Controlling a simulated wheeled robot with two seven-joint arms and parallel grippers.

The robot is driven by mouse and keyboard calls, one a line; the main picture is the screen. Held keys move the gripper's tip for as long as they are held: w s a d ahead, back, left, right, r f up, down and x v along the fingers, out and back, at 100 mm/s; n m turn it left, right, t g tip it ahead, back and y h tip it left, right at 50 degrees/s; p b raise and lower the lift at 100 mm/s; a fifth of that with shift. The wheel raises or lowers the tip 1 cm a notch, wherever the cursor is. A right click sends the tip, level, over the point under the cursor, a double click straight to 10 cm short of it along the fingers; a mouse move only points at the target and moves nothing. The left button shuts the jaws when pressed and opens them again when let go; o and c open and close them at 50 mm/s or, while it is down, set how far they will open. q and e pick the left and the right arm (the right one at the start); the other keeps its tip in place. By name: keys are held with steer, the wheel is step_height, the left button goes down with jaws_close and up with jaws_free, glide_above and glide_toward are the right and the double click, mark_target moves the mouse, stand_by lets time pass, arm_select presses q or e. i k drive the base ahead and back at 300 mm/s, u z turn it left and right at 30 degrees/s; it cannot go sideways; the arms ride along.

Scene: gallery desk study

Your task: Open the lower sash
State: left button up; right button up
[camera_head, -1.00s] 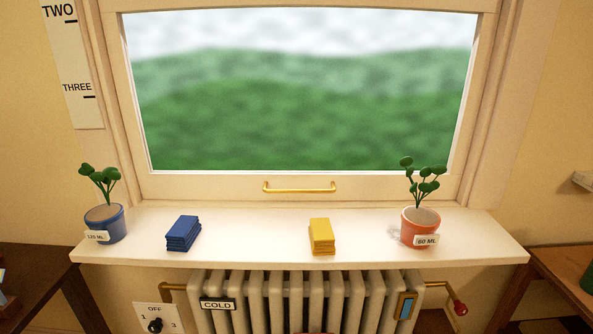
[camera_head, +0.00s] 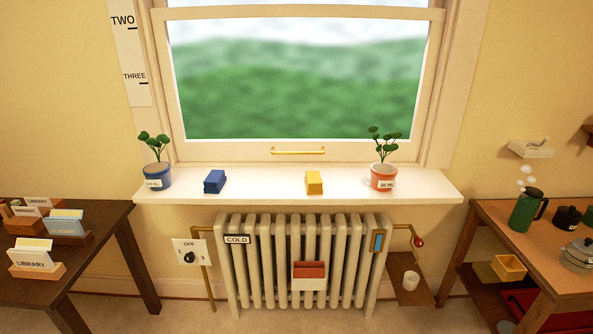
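The lower sash (camera_head: 240,152) is a cream wooden frame around a glass pane. Its bottom rail sits down at the white sill, so the sash looks shut. A brass bar handle (camera_head: 298,151) is fixed across the middle of the bottom rail. The upper part of the window (camera_head: 300,14) shows at the top edge of the view. Neither of my grippers is in view, and nothing touches the handle.
The sill (camera_head: 260,188) holds a blue pot (camera_head: 157,181), blue stack (camera_head: 215,181), yellow stack (camera_head: 314,182) and red pot (camera_head: 383,182). A radiator (camera_head: 265,270) stands below.

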mark_target(210, 150)
steer(key=u, duration=1.5)
steer(key=i, duration=1.15)
steer(key=z, duration=0.35)
steer(key=i, duration=0.9)
steer(key=z, duration=0.95)
